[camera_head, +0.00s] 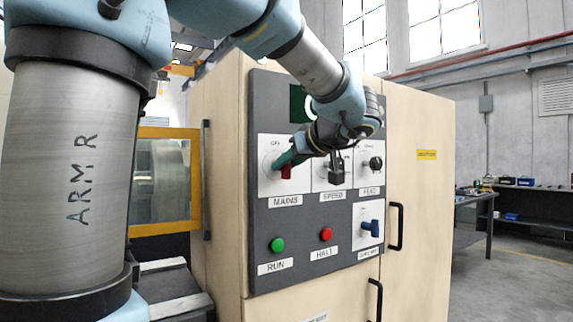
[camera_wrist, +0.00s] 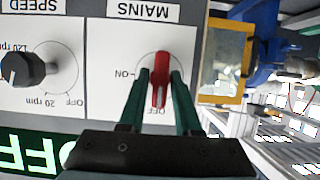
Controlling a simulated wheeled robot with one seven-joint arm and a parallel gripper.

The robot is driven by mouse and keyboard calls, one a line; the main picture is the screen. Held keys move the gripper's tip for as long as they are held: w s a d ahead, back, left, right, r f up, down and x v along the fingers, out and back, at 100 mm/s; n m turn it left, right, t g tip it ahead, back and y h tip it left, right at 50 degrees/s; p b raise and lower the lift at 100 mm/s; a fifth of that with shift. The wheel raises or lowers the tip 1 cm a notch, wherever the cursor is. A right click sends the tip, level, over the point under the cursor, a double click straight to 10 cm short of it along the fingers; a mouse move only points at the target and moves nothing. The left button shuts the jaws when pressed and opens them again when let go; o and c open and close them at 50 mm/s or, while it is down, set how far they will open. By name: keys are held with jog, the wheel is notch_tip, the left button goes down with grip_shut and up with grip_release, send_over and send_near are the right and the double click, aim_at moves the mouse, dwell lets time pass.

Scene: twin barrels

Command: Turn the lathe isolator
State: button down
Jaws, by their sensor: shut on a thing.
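The lathe isolator is a red rotary handle (camera_head: 286,171) on a white plate labelled MAINS, at the upper left of the dark control panel (camera_head: 300,220). In the wrist view, turned upside down, the red handle (camera_wrist: 161,66) stands vertical, in line with the OFF mark; the ON mark lies to its left. My gripper (camera_head: 284,160) reaches the handle from the right in the head view. Its two green fingers (camera_wrist: 161,80) are shut on the handle, one on each side. My wrist hides part of the panel in the head view.
A black SPEED knob (camera_wrist: 22,68) and a FEED knob (camera_head: 375,163) are to the right of MAINS. A blue handle (camera_head: 371,228), a green RUN button (camera_head: 277,245) and a red HALT button (camera_head: 325,234) sit lower. A lit green sign (camera_wrist: 30,150) reads OFF.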

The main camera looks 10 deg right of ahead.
jog(key=shift+b, duration=0.3)
jog(key=m+y+b, duration=0.1)
jog(key=m+b, duration=0.1)
jog(key=shift+d+f+m+g+y, duration=0.2)
jog(key=shift+m+g+y, duration=0.1)
jog(key=shift+g+y, duration=0.1)
jog(key=m+y+b, duration=0.1)
jog(key=m+y, duration=0.1)
jog(key=m, duration=0.1)
jog(key=shift+w+b, duration=0.1)
jog(key=shift+b, duration=0.25)
jog(key=m+y, duration=0.2)
jog(key=m, duration=0.1)
jog(key=shift+d+m, duration=0.1)
jog(key=shift+m, duration=0.2)
jog(key=m+y, duration=0.1)
jog(key=m, duration=0.3)
jog(key=shift+f+y, duration=0.1)
jog(key=shift+y, duration=0.3)
jog(key=c, duration=0.8)
grip_release()
